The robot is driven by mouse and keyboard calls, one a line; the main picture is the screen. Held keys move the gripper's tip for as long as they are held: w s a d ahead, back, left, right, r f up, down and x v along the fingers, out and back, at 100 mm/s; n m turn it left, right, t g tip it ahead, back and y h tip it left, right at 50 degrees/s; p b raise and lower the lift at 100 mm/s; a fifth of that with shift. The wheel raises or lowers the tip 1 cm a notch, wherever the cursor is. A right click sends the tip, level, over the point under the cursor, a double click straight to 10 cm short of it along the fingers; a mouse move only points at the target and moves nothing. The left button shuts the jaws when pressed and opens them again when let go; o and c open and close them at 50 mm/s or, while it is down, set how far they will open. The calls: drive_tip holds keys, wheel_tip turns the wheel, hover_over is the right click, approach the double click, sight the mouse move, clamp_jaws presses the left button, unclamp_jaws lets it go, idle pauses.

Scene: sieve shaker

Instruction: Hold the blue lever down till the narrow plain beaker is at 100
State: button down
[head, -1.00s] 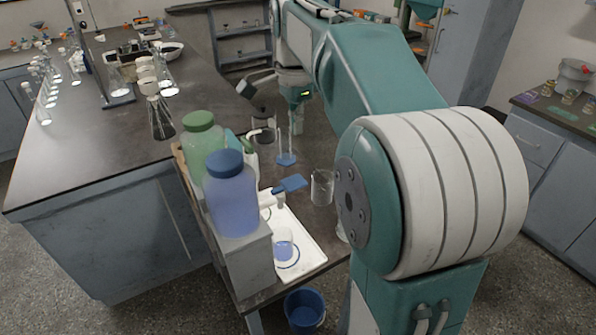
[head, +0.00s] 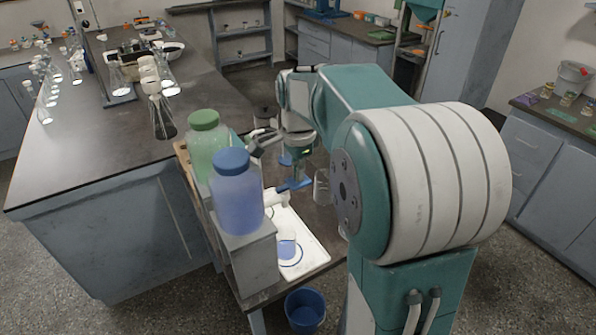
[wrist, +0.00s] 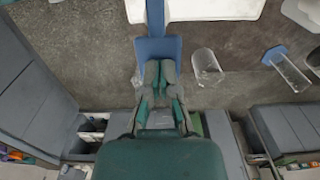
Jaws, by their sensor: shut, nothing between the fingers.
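The blue lever (head: 294,185) sticks out from the white tap below the blue-capped jug (head: 237,195). It also shows in the wrist view (wrist: 158,48). My gripper (wrist: 159,66) is shut and empty, its fingertips over the lever's outer end. I cannot tell whether they touch it. In the head view my arm partly hides this spot. A small clear beaker (head: 287,248) with blue liquid stands on the white tray (head: 316,254) under the tap. Its marks are too small to read. Another clear beaker (head: 321,186) stands empty on the bench, also in the wrist view (wrist: 206,66).
A green-capped jug (head: 205,140) stands beside the blue-capped one. A clear cylinder on a blue base (wrist: 286,68) stands on the bench past the empty beaker. A blue bucket (head: 305,309) is on the floor below the bench edge.

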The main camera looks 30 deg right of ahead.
drive_tip(key=shift+d+f, duration=0.1)
drive_tip(key=shift+d, duration=0.2)
drive_tip(key=shift+d+f+y, duration=0.3)
drive_tip(key=shift+f+y, duration=0.05)
drive_tip(key=shift+y, duration=0.35)
drive_tip(key=shift+f+y, duration=0.6)
drive_tip(key=shift+y, duration=0.2)
drive_tip(key=shift+r, duration=0.15)
idle(4.4)
drive_tip(key=shift+r, duration=0.75)
wheel_tip(320, 180, up, 14)
drive_tip(key=shift+d, duration=0.25)
